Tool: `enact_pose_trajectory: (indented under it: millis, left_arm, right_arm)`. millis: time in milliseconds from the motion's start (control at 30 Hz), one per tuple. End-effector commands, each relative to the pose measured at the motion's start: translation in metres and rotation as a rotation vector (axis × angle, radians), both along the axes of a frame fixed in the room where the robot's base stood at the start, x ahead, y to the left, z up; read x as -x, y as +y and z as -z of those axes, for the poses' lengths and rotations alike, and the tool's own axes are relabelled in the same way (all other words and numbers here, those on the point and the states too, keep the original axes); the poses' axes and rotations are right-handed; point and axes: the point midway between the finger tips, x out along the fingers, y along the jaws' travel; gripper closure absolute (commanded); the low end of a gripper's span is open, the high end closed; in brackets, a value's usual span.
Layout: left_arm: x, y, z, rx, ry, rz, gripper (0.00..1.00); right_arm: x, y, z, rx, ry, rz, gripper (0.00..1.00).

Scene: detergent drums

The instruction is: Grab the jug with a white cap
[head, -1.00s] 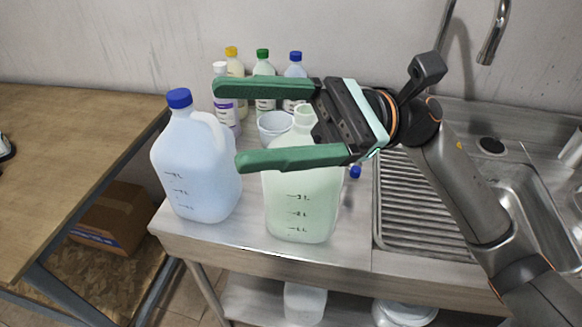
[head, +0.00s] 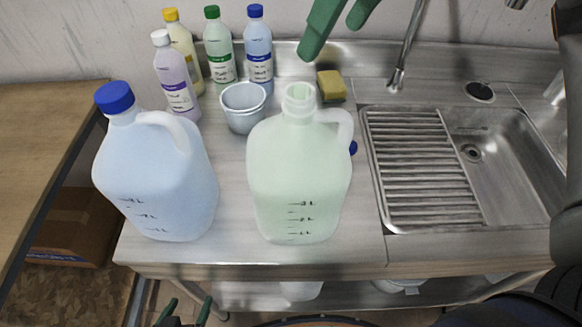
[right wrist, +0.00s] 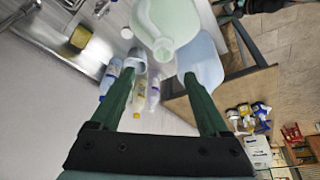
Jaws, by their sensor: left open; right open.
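A pale green translucent jug (head: 298,175) stands upright on the steel counter; its neck looks open and I see no cap on it. A pale blue jug (head: 160,180) with a blue cap stands to its left. My right gripper (head: 333,38) is open and empty, at the top edge of the head view, above and beyond the green jug. In the right wrist view its fingers (right wrist: 156,76) are spread, with the green jug (right wrist: 167,18) and blue jug (right wrist: 203,62) beyond the tips. My left gripper (head: 190,303) is open at the bottom edge, below the counter front.
Behind the jugs stand a white-capped purple-label bottle (head: 175,75), yellow-, green- and blue-capped bottles, a grey cup (head: 244,106) and a sponge (head: 331,86). The sink (head: 490,150) is right; a wooden table (head: 40,140) left.

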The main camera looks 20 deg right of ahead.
Motion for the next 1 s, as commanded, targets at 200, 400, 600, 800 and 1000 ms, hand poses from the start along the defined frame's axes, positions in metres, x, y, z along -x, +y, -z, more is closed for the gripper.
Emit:
enact_pose_trajectory:
  millis: [200,400,600,800,1000]
  left_arm:
    - [0.001,-0.006,0.007,0.008,0.006,0.010,0.11]
    - [-0.003,-0.009,0.002,0.013,-0.005,0.014,0.11]
    - [-0.004,-0.009,0.000,0.012,-0.008,0.015,0.11]
    - [-0.004,-0.006,0.002,0.007,-0.005,0.011,0.11]
    - [-0.003,-0.004,0.004,0.004,-0.001,0.009,0.11]
  right_arm:
    - [-0.012,0.009,0.041,-0.001,0.008,-0.002,0.21]
    - [-0.019,0.013,0.058,-0.003,0.005,0.000,0.21]
    - [-0.023,0.019,0.077,-0.002,0.008,-0.001,0.21]
    - [-0.031,0.026,0.103,-0.004,0.007,0.000,0.21]
    - [-0.033,0.027,0.109,-0.005,0.006,-0.001,0.21]
